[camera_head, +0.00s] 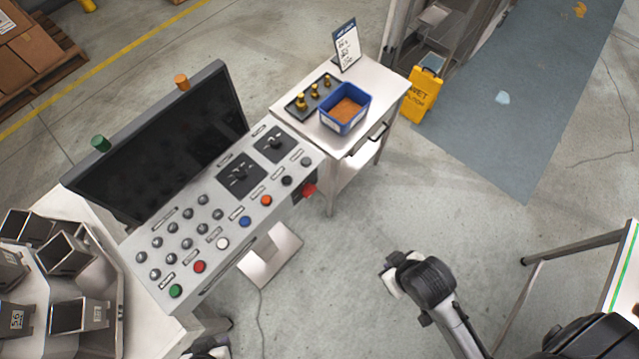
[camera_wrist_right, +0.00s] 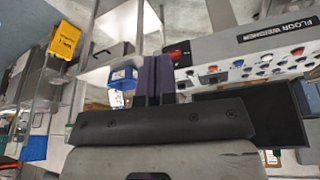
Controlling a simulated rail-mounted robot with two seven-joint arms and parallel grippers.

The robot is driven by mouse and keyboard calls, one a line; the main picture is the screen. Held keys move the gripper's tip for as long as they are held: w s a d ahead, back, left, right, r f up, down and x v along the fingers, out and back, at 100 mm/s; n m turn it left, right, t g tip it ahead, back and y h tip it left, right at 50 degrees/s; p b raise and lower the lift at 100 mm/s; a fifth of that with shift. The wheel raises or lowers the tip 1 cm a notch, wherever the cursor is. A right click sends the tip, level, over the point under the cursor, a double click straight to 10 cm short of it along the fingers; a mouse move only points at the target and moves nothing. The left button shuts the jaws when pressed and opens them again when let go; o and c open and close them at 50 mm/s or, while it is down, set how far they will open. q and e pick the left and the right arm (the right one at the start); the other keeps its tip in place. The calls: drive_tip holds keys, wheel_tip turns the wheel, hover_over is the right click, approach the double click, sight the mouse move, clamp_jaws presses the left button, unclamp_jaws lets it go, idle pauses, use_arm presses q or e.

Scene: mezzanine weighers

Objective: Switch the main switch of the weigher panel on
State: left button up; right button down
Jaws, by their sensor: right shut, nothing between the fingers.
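The weigher panel (camera_head: 232,207) is a grey sloped console with coloured buttons and two black plates carrying knobs. A red switch (camera_head: 309,190) sits on a dark base at its right end. The dark purple fingers are shut and empty. The switch's handle position is too small to read. My left gripper (camera_head: 208,349) only just shows at the bottom edge of the head view; its fingers cannot be made out.
A dark monitor (camera_head: 155,145) stands behind the panel. A steel table (camera_head: 375,115) to its right holds a blue bin (camera_head: 345,108), a black tray with brass weights, and a sign.

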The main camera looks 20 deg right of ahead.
drive_tip(key=shift+a+f, duration=0.1)
drive_tip(key=shift+a, duration=0.05)
drive_tip(key=w+f+n+t+y+b, duration=0.1)
drive_tip(key=w+f+b, duration=0.3)
drive_tip(key=w, duration=0.6)
drive_tip(key=w+f+n+t+y+b, duration=0.1)
drive_tip(key=w+f+t+b, duration=0.1)
drive_tip(key=w+f+b, duration=0.3)
drive_tip(key=w+f+n+t+y+b, duration=0.1)
drive_tip(key=w+f+b, duration=0.3)
drive_tip(key=w, duration=1)
drive_tip(key=shift+w+a+f+t+y+b, duration=0.3)
drive_tip(key=shift+b, duration=0.7)
drive_tip(key=shift+f, duration=0.1)
hover_over(313, 187)
drive_tip(key=s, duration=0.2)
wheel_tip(313, 187, down, 7)
drive_tip(key=shift+s+d+f+b, duration=0.15)
drive_tip(key=shift+d+f, duration=0.1)
drive_tip(key=shift+f, duration=0.7)
drive_tip(key=shift+w+d+f+b, duration=0.15)
drive_tip(key=shift+d+f, duration=0.1)
drive_tip(key=shift+f, duration=0.7)
drive_tip(key=shift+s, duration=0.1)
